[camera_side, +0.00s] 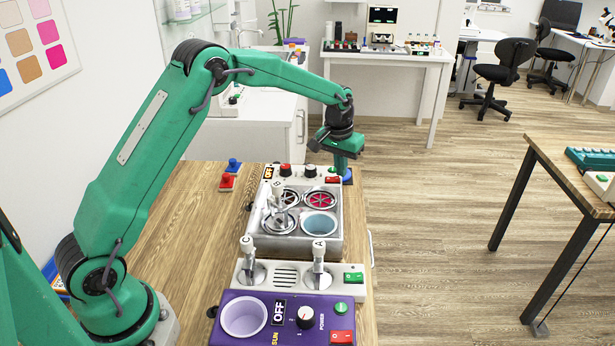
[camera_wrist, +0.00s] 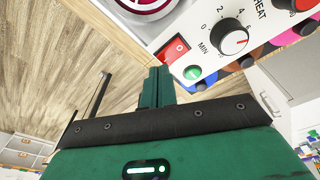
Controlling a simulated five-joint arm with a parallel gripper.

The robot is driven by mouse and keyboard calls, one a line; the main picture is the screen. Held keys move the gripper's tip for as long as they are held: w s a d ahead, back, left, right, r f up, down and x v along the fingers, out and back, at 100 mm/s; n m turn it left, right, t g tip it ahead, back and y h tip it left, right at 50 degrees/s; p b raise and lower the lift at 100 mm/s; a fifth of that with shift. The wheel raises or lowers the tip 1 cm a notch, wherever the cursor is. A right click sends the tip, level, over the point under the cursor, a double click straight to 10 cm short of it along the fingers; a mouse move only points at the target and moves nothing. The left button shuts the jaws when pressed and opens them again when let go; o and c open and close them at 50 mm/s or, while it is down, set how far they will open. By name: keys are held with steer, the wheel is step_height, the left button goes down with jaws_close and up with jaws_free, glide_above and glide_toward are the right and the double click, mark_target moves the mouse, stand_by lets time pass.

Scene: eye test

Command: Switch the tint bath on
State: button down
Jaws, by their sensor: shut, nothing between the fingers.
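The tint bath (camera_side: 335,243) is a light metal box with several round wells, one with pale blue liquid and one red. Its rear panel carries an OFF sign (camera_side: 268,172), knobs and a red rocker switch (camera_side: 332,180). In the wrist view, the red switch (camera_wrist: 174,49) shows an O mark, beside a green round button (camera_wrist: 192,72) and a numbered HEAT knob (camera_wrist: 232,42). My gripper (camera_side: 342,172) is shut and empty at the panel's right end. In the wrist view, its fingertips (camera_wrist: 158,72) are just beside the switch; I cannot tell whether they touch.
A lever-like holder marked B (camera_side: 278,190) stands in the bath's front left well. In front are a box with levers C and A and a green switch (camera_side: 353,277), then a purple unit (camera_side: 272,335) with its own OFF sign. Red and blue pieces (camera_side: 227,182) lie left.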

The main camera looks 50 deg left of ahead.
mark_target(340, 181)
steer(key=shift+f, duration=0.5)
stand_by(0.3)
steer(key=shift+r, duration=0.2)
step_height(340, 181, up, 7)
steer(key=shift+f, duration=0.15)
stand_by(0.9)
stand_by(0.4)
steer(key=s+d+r+m+t, duration=0.1)
steer(key=s+r, duration=0.5)
steer(key=s, duration=0.3)
steer(key=s+d+r+t, duration=0.1)
steer(key=s+d+r, duration=0.1)
steer(key=s+r, duration=0.55)
steer(key=s+f+m+t, duration=0.1)
steer(key=s+f, duration=0.1)
steer(key=s, duration=0.8)
steer(key=s+f+m+t, duration=0.1)
steer(key=s, duration=0.8)
steer(key=shift+s+d+f, duration=0.4)
